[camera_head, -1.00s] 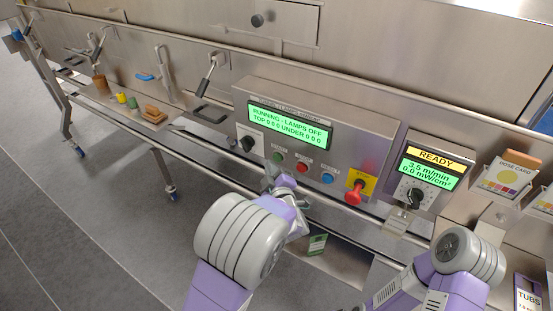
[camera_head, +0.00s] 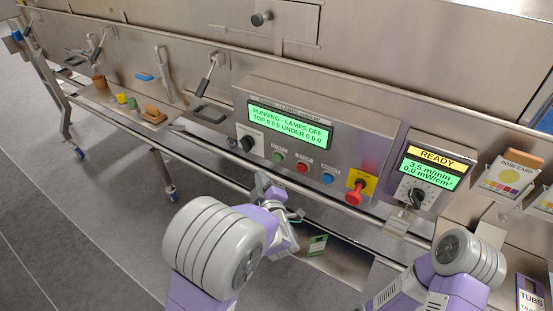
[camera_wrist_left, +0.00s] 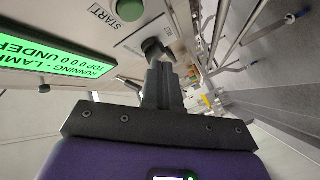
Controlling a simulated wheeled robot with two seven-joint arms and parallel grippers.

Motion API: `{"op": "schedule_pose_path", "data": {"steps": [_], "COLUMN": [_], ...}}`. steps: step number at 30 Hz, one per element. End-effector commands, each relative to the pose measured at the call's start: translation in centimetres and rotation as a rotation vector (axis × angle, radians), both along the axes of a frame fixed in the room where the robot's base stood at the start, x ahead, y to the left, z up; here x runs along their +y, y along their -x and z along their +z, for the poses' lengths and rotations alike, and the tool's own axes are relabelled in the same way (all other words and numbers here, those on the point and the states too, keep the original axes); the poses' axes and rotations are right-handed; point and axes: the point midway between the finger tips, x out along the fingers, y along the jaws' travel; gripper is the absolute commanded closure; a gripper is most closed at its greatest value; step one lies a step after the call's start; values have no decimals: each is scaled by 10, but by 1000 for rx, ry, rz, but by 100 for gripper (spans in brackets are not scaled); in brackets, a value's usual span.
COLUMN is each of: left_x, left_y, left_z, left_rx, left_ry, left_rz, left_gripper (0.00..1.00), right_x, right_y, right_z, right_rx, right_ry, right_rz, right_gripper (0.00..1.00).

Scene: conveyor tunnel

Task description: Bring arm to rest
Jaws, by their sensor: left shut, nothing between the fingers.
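My left arm comes in at the bottom middle of the head view. Its gripper (camera_head: 264,184) is partly hidden behind the wrist and sits below and in front of the control panel (camera_head: 376,132). In the left wrist view the left gripper (camera_wrist_left: 163,72) is shut and empty, and its fingers point toward a dark selector knob (camera_wrist_left: 154,48) on the panel. Whether they touch it I cannot tell. The green start button (camera_wrist_left: 130,9) shows at the top. My right arm shows at the lower right of the head view; its gripper is out of the picture.
The panel display (camera_head: 290,125) reads "RUNNING - LAMPS OFF". A red stop button (camera_head: 354,194) sticks out on a yellow plate. A second display (camera_head: 430,168) reads "READY". A rail runs below the panel. A shelf with small items (camera_head: 152,115) is at the left.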

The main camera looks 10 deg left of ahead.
Motion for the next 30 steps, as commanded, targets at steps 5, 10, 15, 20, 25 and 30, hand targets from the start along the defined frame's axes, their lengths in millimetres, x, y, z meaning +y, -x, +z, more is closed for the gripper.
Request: {"op": "schedule_pose_path", "data": {"steps": [5,10,15,20,25,30], "left_x": [0,2,9,6,-12,-39], "left_y": [0,-1,9,59,143,219], "left_z": [0,-17,-97,-193,-263,-287], "left_rx": [0,65,369,751,1087,1274], "left_ry": [0,-19,-85,-106,-48,45], "left_rz": [0,-22,-147,-360,-641,-919], "left_gripper": [100,100,100,100,100,100], "right_x": [0,0,0,0,0,0], "right_y": [0,0,0,0,0,0], "right_z": [0,4,18,33,49,60], "right_rx": [0,0,0,0,0,0], "right_ry": [0,0,0,0,0,0], "right_rz": [0,0,0,0,0,0], "right_gripper": [1,1,1,1,1,1]}}
